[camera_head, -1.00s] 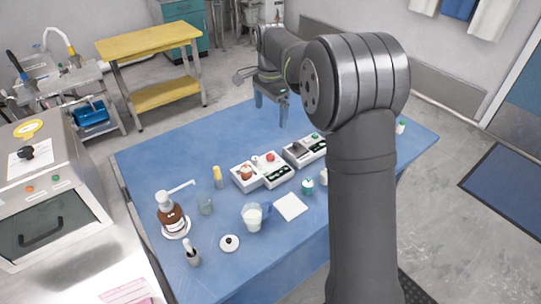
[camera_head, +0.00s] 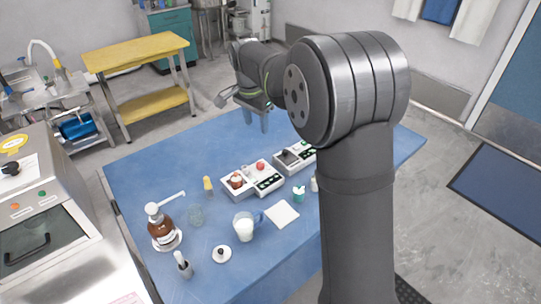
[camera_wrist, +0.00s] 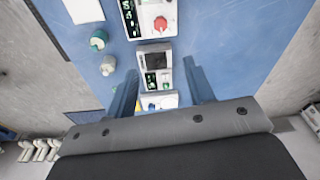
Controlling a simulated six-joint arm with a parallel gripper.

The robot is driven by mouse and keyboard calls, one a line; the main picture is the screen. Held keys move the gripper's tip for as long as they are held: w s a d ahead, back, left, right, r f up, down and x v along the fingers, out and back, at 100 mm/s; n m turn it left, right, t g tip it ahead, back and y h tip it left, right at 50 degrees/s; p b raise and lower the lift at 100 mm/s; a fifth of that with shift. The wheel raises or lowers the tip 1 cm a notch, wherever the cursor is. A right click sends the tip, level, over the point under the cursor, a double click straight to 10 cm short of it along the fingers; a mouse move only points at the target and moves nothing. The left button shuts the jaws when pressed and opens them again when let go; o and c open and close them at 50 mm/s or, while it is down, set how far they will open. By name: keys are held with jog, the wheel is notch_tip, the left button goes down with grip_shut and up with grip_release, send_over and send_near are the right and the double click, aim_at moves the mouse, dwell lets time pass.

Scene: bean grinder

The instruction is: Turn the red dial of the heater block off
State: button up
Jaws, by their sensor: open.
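The heater block is a white unit with a red dial (camera_head: 260,166) and a dark panel, standing mid-table in the head view. In the wrist view the red dial (camera_wrist: 160,24) shows near the top, beyond my fingertips. Its pointer setting is too small to read. My gripper (camera_head: 256,124) is open and empty, above the far part of the table and behind the blocks in the head view. In the wrist view, my gripper's two blue-grey fingers (camera_wrist: 161,75) stand apart, on either side of a neighbouring unit. They do not touch the dial.
A neighbouring unit with a grey square (camera_wrist: 153,60) sits beside the heater block. A green-capped bottle (camera_head: 299,193), a white pad (camera_head: 282,214), a cup (camera_head: 245,227) and a brown pump bottle (camera_head: 160,226) stand nearer. The blue table's far left is clear.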

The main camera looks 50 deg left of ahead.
jog(key=s+d+f+n+t+y, duration=0.1)
jog(key=s+d+n+t+y, duration=0.1)
jog(key=s+d+n, duration=0.15)
jog(key=n, duration=0.1)
send_near(260, 165)
jog(key=x, duration=0.8)
jog(key=shift+w+f, duration=0.1)
jog(key=c, duration=1)
